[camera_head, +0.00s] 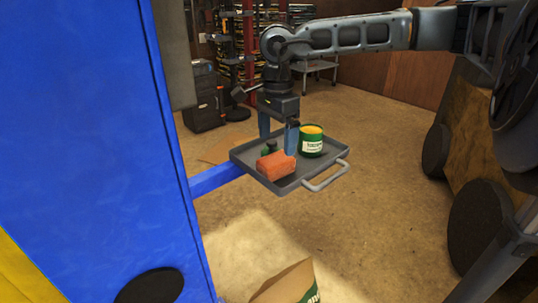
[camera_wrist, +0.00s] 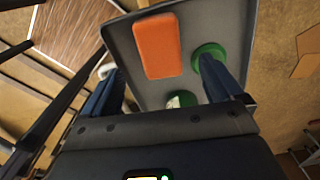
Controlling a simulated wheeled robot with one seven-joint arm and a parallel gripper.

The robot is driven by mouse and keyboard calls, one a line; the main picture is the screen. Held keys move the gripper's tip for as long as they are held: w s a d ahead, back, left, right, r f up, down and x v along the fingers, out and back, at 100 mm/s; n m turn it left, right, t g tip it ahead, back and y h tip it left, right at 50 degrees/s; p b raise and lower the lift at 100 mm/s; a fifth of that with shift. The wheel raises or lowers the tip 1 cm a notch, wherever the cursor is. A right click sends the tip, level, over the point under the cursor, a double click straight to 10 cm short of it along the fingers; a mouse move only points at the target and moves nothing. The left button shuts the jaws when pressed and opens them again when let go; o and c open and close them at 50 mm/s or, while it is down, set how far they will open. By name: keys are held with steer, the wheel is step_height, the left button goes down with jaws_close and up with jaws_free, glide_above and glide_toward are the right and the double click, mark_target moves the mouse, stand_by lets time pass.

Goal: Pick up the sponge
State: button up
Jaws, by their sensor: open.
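The orange sponge (camera_head: 276,164) is a block lying on the grey tray (camera_head: 252,162), near its front left side. In the wrist view the sponge (camera_wrist: 158,46) lies beyond and between my two blue fingers. My gripper (camera_head: 278,146) is open and points down above the tray, behind the sponge in the head view. Nothing is held between its fingers. Whether the fingertips touch anything on the tray I cannot tell.
A green can with a yellow top (camera_head: 311,142) stands on the tray, right of my fingers. A small dark green item (camera_head: 268,147) sits behind the sponge. The tray has a handle (camera_head: 326,176). A blue post (camera_head: 125,140) stands left, with a blue bar (camera_head: 217,178) reaching the tray.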

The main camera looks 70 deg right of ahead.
mark_target(276, 158)
steer(key=shift+w+d+f, duration=0.1)
steer(key=shift+d+f, duration=0.05)
steer(key=shift+f, duration=0.55)
steer(key=shift+f+p, duration=0.95)
steer(key=shift+f, duration=2.2)
steer(key=shift+c, duration=0.2)
steer(key=c, duration=1)
